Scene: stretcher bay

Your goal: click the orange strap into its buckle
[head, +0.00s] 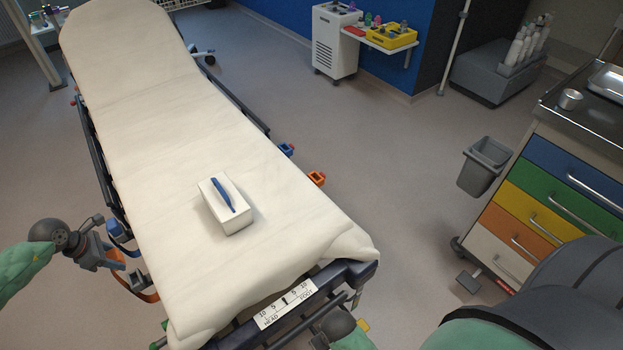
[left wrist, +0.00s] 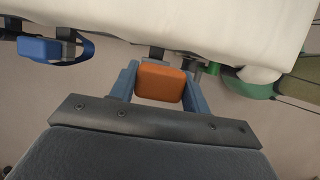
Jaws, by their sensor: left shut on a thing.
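My left gripper (head: 117,261) is beside the near left side of the stretcher (head: 190,285). It is shut on the orange strap's end piece (left wrist: 160,84), which sits between its two fingers in the left wrist view. The orange strap (head: 149,296) hangs in a loop at the stretcher's left side. The orange buckle (head: 316,179) is on the opposite, right side of the stretcher, apart from the strap. My right gripper (head: 319,341) is at the bottom of the head view by the foot end, mostly hidden; its fingers cannot be made out.
A blue strap (head: 119,230) hangs farther up the left side; a blue buckle (head: 286,149) is beyond the orange one. A drawer cart (head: 540,200) and grey bin (head: 485,165) stand right.

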